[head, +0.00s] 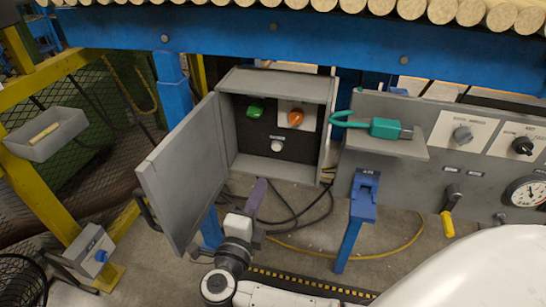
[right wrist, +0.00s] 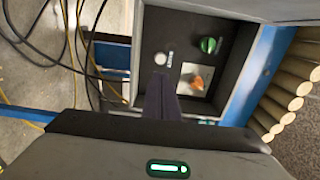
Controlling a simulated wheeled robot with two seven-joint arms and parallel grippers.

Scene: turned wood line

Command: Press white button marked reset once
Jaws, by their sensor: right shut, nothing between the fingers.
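In the right wrist view the shut fingers (right wrist: 160,78) end close to the white button; I cannot tell the exact gap, but the button is not covered. My left gripper is not in view.
The box's grey door (head: 186,172) stands open at left. A shelf (head: 377,143) with a teal clamp-like tool (head: 384,128) is at right. Cables hang below.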

